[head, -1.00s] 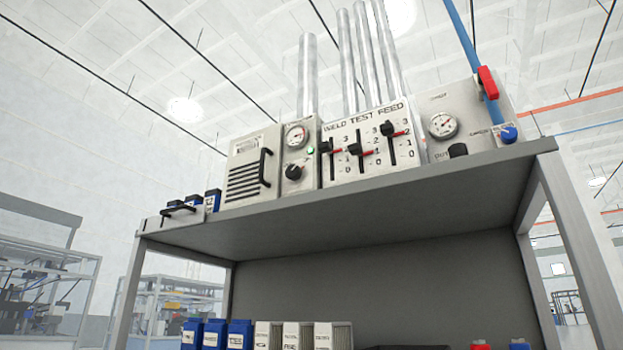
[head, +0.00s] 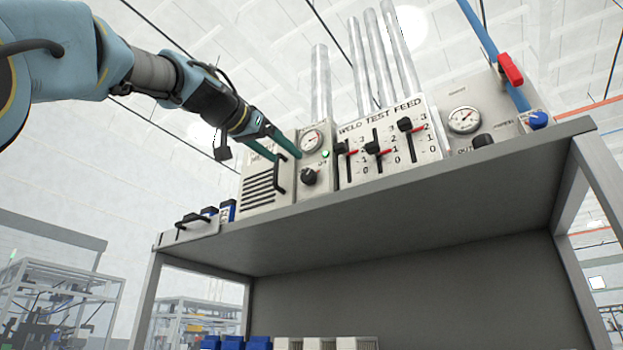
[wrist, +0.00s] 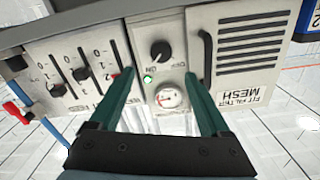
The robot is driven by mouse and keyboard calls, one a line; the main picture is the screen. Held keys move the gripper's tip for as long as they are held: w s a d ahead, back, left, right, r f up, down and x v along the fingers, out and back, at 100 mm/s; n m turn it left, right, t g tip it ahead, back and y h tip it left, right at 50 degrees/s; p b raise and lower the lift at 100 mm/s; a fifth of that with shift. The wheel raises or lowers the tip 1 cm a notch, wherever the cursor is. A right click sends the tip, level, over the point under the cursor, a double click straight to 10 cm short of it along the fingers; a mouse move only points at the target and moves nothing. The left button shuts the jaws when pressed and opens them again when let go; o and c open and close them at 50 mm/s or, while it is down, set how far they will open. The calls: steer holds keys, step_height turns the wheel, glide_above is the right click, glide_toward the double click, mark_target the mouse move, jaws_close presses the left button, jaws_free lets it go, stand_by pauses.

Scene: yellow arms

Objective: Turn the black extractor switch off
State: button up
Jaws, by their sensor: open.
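The black extractor switch (head: 309,176) is a round knob on a pale panel, below a gauge (head: 312,140) and a small lit green light (head: 325,154). In the wrist view the switch (wrist: 160,51) appears upside down, near the top, with "ON" lettering by the green light. My gripper (head: 289,147) reaches in from the upper left in front of this panel. Its green fingers are open and empty. In the wrist view, the fingers of my gripper (wrist: 160,85) are spread either side of the panel, and the switch lies between and beyond their tips. I see no contact with it.
Left of the switch is a vented filter box (head: 266,185) with a black handle. Right of it is the weld test feed panel (head: 400,170) with three red-tipped sliders. A regulator panel with a gauge (head: 464,119) stands further right. All sit on a grey shelf (head: 400,210).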

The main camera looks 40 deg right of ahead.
mark_target(307, 175)
steer(key=p+x, duration=0.3)
steer(key=x, duration=0.1)
steer(key=p+x, duration=0.4)
steer(key=shift+w+d+r, duration=0.2)
steer(key=shift+d, duration=0.15)
steer(key=shift+w+d+f+p, duration=0.2)
steer(key=shift+d+p, duration=0.15)
steer(key=shift+d, duration=0.25)
jaws_close()
